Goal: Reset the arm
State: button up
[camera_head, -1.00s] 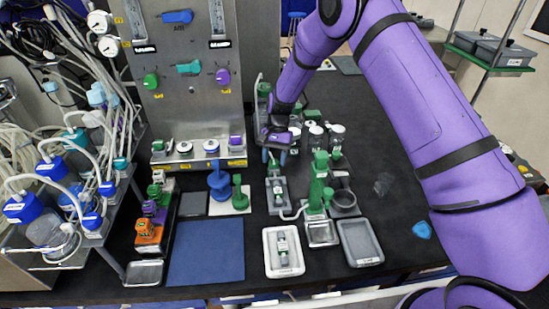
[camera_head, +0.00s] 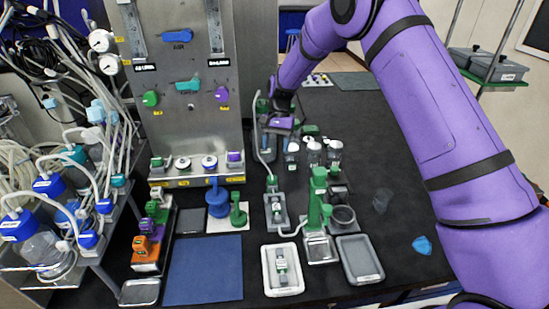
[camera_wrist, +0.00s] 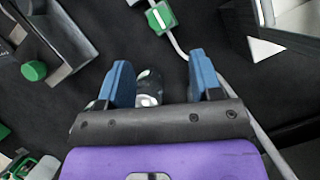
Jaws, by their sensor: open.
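My purple arm reaches in from the right in the head view. My gripper (camera_head: 281,139) is over the far part of the black bench, near the steel panel's right edge. In the wrist view my gripper (camera_wrist: 160,82) shows two blue fingers spread apart with nothing held between them. A clear vessel (camera_wrist: 150,87) shows below and between the fingers; I cannot tell how far below. A tube with a green clip (camera_wrist: 160,17) runs past the right finger.
White-capped bottles (camera_head: 313,153) stand right of my gripper. A green-topped stand (camera_head: 318,200), a white tray (camera_head: 298,285) and a grey tray (camera_head: 376,272) are nearer. The steel control panel (camera_head: 190,115) rises at left. The right side of the bench is mostly clear.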

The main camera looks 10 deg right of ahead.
jog(key=shift+w+r, duration=0.2)
jog(key=shift+r, duration=0.3)
jog(key=shift+d+r, duration=0.1)
jog(key=s+d+r+n+t, duration=0.1)
jog(key=s+d+r, duration=0.35)
jog(key=r, duration=0.35)
jog(key=s+d+r+t, duration=0.25)
jog(key=s+r, duration=0.25)
jog(key=r, duration=0.4)
jog(key=s+d+r+n+t, duration=0.1)
jog(key=s+d+r, duration=0.35)
jog(key=r, duration=0.35)
jog(key=s+d+r+t, duration=0.1)
jog(key=s+d, duration=0.2)
jog(key=s, duration=0.6)
jog(key=s+d+r+n+t+h, duration=0.1)
jog(key=s+d+r+t, duration=0.1)
jog(key=s, duration=0.7)
jog(key=s+d+r+n+t, duration=0.1)
jog(key=s+d, duration=0.3)
jog(key=s, duration=0.5)
jog(key=shift+s+d+r+t+h, duration=0.15)
jog(key=shift+d+r+t+h, duration=0.2)
jog(key=shift+r+t, duration=0.15)
